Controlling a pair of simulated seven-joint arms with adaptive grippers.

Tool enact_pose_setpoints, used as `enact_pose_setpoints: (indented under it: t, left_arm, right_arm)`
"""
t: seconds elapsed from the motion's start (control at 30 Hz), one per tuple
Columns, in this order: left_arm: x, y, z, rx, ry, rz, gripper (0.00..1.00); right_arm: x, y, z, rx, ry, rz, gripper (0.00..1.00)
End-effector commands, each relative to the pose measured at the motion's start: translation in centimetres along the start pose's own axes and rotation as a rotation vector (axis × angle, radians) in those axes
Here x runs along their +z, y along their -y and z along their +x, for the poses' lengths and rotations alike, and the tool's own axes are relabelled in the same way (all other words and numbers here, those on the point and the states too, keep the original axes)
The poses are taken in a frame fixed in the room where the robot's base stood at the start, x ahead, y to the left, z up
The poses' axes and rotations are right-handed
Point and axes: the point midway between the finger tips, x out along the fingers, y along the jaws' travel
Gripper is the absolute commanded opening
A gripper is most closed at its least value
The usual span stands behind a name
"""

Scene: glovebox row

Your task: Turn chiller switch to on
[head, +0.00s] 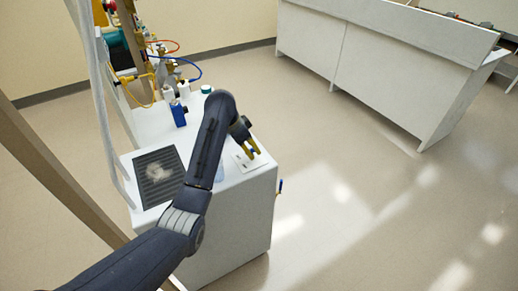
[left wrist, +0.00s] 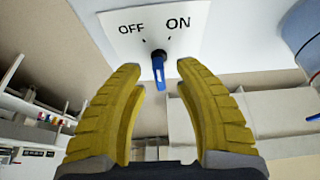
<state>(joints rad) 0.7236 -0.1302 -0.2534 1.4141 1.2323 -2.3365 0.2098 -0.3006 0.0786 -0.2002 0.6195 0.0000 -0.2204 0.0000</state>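The chiller switch is a small blue lever (left wrist: 159,70) on a dark pivot, set on a white plate (left wrist: 190,42) marked OFF and ON. In the head view the plate (head: 241,164) lies on the white cabinet's top, near its right edge. In the left wrist view the lever sits between the tick marks and points toward the camera; its exact setting is hard to tell. My left gripper (left wrist: 160,68) is open, its yellow fingertips on either side of the lever with gaps. In the head view the left gripper (head: 252,150) is over the plate and hides the lever. My right gripper is not in view.
The white cabinet (head: 237,215) also bears a dark grille (head: 158,178), a blue bottle (head: 178,114) and tubing (head: 163,55) at the back. A blue-banded container (left wrist: 306,35) is near the plate. A long white bench (head: 380,65) stands at upper right, with clear floor between.

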Motion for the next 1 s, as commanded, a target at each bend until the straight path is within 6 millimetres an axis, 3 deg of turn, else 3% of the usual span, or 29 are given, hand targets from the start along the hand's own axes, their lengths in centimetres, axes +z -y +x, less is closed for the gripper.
enact_pose_setpoints:
  t: [0.4, 0.7, 1.0]
  left_arm:
    - [0.33, 0.17, 0.19, -0.002, 0.001, -0.005, 0.33]
    - [0.30, 0.15, 0.18, -0.002, 0.000, -0.005, 0.00]
    - [0.29, 0.14, 0.19, -0.002, 0.000, -0.004, 0.00]
  right_arm:
    - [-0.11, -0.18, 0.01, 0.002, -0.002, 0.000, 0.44]
    - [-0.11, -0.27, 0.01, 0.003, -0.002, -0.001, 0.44]
    - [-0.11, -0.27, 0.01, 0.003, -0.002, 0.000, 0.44]
